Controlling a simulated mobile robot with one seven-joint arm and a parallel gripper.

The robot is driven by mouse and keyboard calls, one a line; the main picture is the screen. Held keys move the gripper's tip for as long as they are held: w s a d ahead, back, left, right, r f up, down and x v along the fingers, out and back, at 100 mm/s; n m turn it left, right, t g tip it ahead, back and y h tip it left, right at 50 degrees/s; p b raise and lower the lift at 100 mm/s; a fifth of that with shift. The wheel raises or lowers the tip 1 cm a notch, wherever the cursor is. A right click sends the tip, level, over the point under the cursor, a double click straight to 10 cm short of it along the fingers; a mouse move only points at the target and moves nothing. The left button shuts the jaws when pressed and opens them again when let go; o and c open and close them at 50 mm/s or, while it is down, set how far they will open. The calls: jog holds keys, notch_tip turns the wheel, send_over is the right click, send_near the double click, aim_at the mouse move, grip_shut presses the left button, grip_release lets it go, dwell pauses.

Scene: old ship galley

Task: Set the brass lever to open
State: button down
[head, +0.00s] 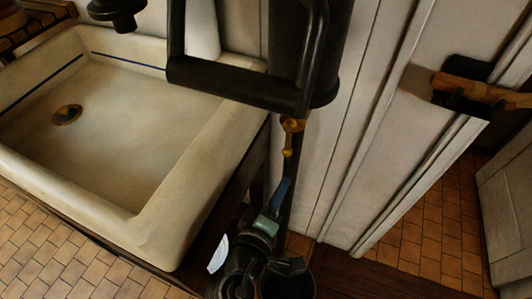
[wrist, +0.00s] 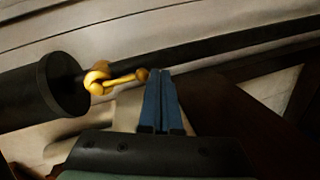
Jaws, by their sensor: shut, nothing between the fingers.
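The brass lever (head: 290,137) sits on a dark pipe just below a black cylinder (head: 316,60). In the head view its handle hangs down, roughly along the pipe. In the wrist view the brass lever (wrist: 121,81) points right from its round brass body to a small knob, close to the line of the pipe (wrist: 215,50). My gripper (head: 284,181) is below the lever in the head view, with its blue fingers pointing up. In the wrist view my gripper (wrist: 160,72) is shut and empty, its tips just right of the knob. I cannot tell whether they touch.
A cream sink (head: 130,130) with a brass drain fills the left. Pale panelled wall (head: 345,130) lies behind the pipe. A wooden bar in a black bracket (head: 480,90) juts in at right.

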aim_at(288, 140)
jog(key=a+r+n+t+y, duration=0.25)
jog(key=a+r+n, duration=0.2)
jog(key=a, duration=0.25)
jog(key=w+d+p, duration=0.1)
jog(key=w+d, duration=0.4)
jog(key=w, duration=0.2)
jog(key=shift+d+h+p, duration=0.2)
jog(key=shift+h+p, duration=0.2)
jog(key=shift+h, duration=0.05)
jog(key=shift+t, duration=0.25)
jog(key=shift+s+d, duration=0.2)
jog(key=shift+d, duration=0.4)
jog(key=shift+a+f, duration=0.1)
